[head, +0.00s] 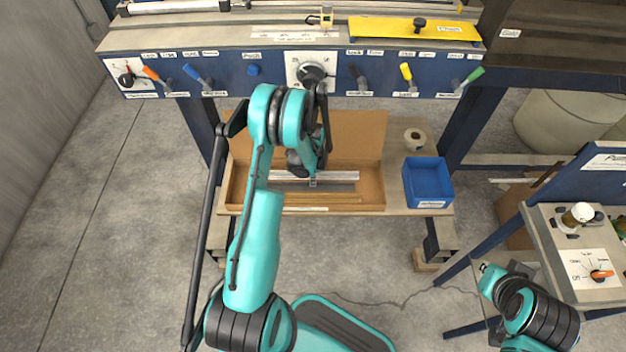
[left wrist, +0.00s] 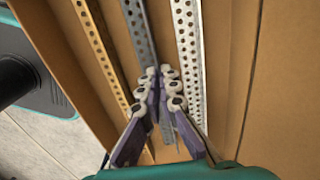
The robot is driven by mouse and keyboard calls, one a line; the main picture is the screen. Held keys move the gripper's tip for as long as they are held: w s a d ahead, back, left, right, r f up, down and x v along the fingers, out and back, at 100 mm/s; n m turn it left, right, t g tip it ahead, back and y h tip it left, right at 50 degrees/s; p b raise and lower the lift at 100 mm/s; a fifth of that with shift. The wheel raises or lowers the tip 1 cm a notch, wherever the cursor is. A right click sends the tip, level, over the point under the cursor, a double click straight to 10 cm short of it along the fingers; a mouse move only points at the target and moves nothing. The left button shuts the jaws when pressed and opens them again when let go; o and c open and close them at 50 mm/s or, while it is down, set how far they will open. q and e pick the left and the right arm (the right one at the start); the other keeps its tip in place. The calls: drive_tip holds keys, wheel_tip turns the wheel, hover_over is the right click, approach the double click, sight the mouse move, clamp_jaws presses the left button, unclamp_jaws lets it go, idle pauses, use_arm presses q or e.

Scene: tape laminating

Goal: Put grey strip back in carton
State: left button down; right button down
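The open cardboard carton (head: 373,190) stands on the shelf under the machine, with its back flap raised. The grey strip (head: 340,187) is a dark perforated bar lying lengthwise at the carton, between a silver strip (head: 345,175) and a gold strip (head: 335,196). In the left wrist view the grey strip (left wrist: 138,28) runs between the fingers of my left gripper (left wrist: 160,73), which look shut on it. From above, my left gripper (head: 312,181) is over the middle of the strip. Whether the strip touches the carton floor is unclear.
A blue bin (head: 428,183) and a tape roll (head: 414,138) sit right of the carton on the shelf. The machine's panel with levers (head: 255,70) overhangs behind. A side table with a control box (head: 590,270) stands at right. The left floor is clear.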

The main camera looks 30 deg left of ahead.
use_arm(q)
drive_tip(key=c, duration=1.6)
unclamp_jaws()
drive_tip(key=shift+c, duration=0.2)
drive_tip(key=shift+r, duration=0.1)
drive_tip(key=shift+r+p, duration=1.7)
drive_tip(key=shift+r, duration=1.2)
drive_tip(key=shift+s+f, duration=0.1)
